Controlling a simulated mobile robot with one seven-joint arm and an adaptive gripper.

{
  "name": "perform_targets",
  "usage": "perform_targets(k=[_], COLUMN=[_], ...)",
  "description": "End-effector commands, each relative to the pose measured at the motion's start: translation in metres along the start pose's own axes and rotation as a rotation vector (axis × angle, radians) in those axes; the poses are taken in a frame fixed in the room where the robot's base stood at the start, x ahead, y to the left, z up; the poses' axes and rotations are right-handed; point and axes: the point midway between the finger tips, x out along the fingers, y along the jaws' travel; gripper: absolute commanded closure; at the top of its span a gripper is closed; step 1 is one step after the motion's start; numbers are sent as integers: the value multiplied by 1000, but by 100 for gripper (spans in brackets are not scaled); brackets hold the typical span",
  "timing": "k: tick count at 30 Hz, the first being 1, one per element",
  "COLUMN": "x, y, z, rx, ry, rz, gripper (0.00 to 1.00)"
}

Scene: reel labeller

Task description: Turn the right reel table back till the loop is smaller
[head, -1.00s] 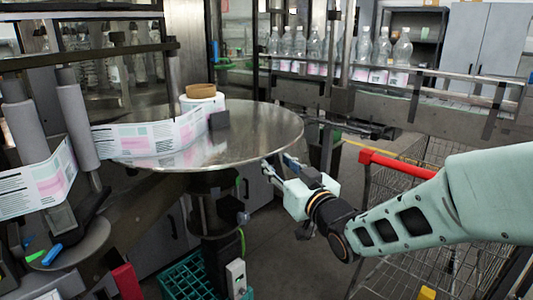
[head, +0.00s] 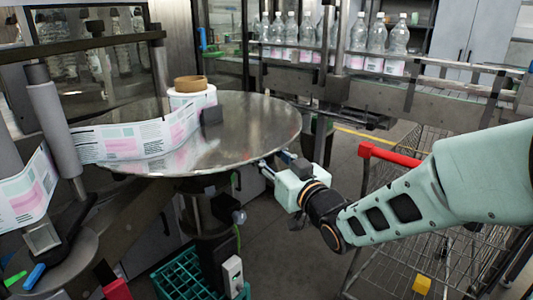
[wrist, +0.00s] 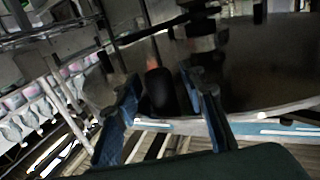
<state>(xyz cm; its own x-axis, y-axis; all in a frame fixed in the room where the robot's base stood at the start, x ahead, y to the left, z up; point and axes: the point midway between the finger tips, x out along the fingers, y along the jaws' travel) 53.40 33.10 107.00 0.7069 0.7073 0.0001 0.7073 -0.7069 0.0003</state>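The right reel table (head: 245,130) is a round shiny metal disc. The printed label web (head: 140,140) curves from the reel leftward past a grey roller (head: 55,125), bowing out as a loop over the disc's front left. My gripper (head: 273,164) is at the disc's front right edge, just below the rim. In the wrist view its blue fingers (wrist: 160,88) stand apart, with a dark rounded shape between them. I cannot tell whether they touch the disc.
A wire cart (head: 430,190) with a red handle stands at the right, close under my arm. A green crate (head: 185,275) is on the floor below the table. Bottles (head: 330,40) line a conveyor behind. A smaller left disc (head: 60,255) carries small coloured pieces.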

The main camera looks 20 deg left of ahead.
Motion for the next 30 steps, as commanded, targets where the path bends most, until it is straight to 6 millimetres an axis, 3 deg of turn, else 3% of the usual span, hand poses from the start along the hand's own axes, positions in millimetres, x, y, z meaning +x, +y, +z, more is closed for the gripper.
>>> perform_targets(k=[8, 18, 30], x=[0, 0, 0], y=[0, 0, 1], z=[0, 0, 0], rx=[0, 0, 0], ry=[0, 0, -1], rz=[0, 0, -3], gripper=[63, 99, 100])
